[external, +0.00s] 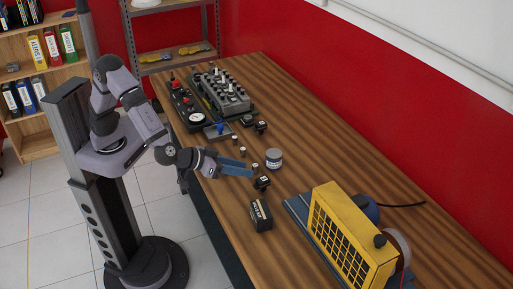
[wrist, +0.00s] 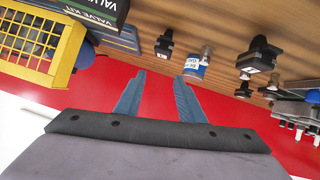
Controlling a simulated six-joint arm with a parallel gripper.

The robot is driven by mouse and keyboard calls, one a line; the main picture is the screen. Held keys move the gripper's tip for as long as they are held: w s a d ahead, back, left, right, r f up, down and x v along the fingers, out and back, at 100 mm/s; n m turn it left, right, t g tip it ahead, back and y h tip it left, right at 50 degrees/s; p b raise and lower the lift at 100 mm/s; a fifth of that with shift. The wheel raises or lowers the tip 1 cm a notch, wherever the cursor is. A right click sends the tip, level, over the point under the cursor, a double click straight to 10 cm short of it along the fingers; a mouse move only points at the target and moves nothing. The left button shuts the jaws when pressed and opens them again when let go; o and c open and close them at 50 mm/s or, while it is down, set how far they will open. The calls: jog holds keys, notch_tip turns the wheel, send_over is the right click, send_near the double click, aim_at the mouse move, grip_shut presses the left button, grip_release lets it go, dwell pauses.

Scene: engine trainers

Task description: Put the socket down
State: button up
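My gripper (external: 251,172) is low over the near side of the table. In the wrist view its two blue fingers (wrist: 160,75) stand apart, with nothing visible between them. Small metal cylinders that look like sockets stand in a row on the table: one (external: 255,166) near the fingertips, one (external: 242,151) farther back and one (external: 235,139) beyond that. A metal cylinder (wrist: 207,50) also shows in the wrist view, right of the fingertips. I cannot tell which one is the task's socket.
A labelled jar (external: 273,158) and a small black part (external: 261,184) are close to the gripper. An engine block (external: 225,92) is at the back.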

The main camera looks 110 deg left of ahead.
jog(key=s+d+f+m+g+h, duration=0.2)
jog(key=s+d+f+m+h, duration=0.2)
jog(key=s+d+m+h, duration=0.45)
jog(key=s+a+f+g, duration=0.1)
jog(key=s+a+g, duration=0.1)
jog(key=s, duration=0.5)
jog(key=s+a+f+m+g, duration=0.1)
jog(key=s+a+f+g, duration=0.1)
jog(key=s, duration=0.6)
jog(key=s+a+f+g, duration=0.2)
jog(key=s+a+g, duration=0.1)
jog(key=s, duration=0.5)
jog(key=shift+a+f+m+y, duration=0.15)
jog(key=shift+a+m+y, duration=0.25)
jog(key=shift+a, duration=0.3)
notch_tip(320, 180, up, 5)
jog(key=p, duration=0.5)
jog(key=shift+w+r, duration=0.1)
jog(key=shift+r, duration=0.1)
dwell(3.2)
